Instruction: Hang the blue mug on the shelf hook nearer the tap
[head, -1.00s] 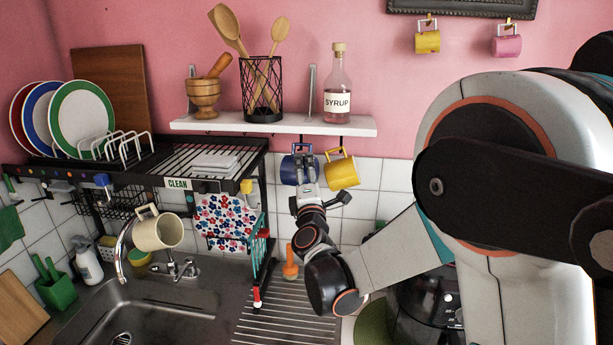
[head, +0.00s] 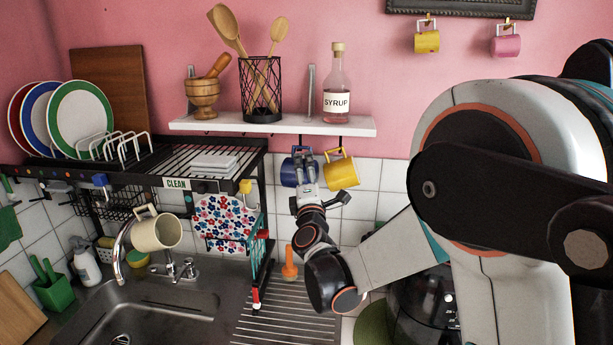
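The blue mug (head: 288,173) is under the white wall shelf (head: 225,124), at the left of its two hook positions, the side nearer the tap (head: 122,243). Its handle is at the top, close below the shelf. My gripper (head: 305,163) is right in front of the mug, its fingers overlapping the handle and the mug's right side. The fingers hide the contact, and I cannot tell whether the handle is on the hook or whether the fingers are closed on it. A yellow mug (head: 341,175) hangs just right of the blue one.
A syrup bottle (head: 337,95), a wire utensil holder (head: 262,100) and a mortar (head: 203,97) stand on the shelf. A dish rack (head: 190,160) with plates is at left, and a cream mug (head: 157,233) is beside the tap. The sink (head: 165,308) lies below.

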